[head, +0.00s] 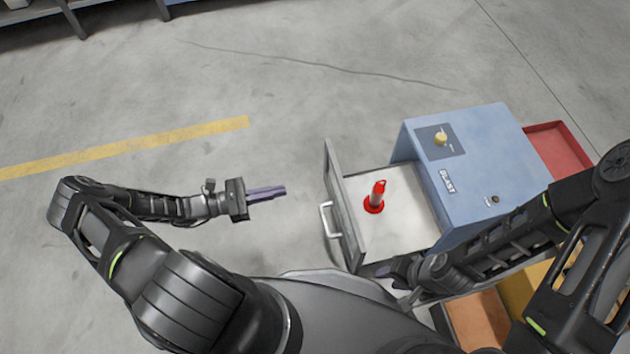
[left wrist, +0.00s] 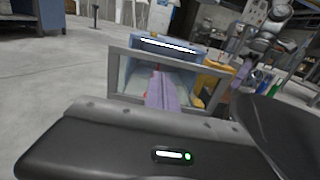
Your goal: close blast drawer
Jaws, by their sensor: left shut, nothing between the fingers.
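The blast drawer (head: 405,208) is pulled out to the left from the blue cabinet marked BLAST (head: 478,165). Its grey front panel (head: 344,207) carries a silver handle (head: 327,220) on the outer side. In the left wrist view the purple fingers (left wrist: 160,92) overlap the drawer's front frame (left wrist: 120,75). My right gripper (head: 392,270) is by the drawer's near side, partly hidden by my arm; its fingers are unclear.
A red tray (head: 560,148) is behind the cabinet at right. Orange (head: 482,318) and yellow (head: 525,285) bins sit below my right arm. The floor (head: 270,120) left of the drawer is clear, with a yellow line (head: 130,147).

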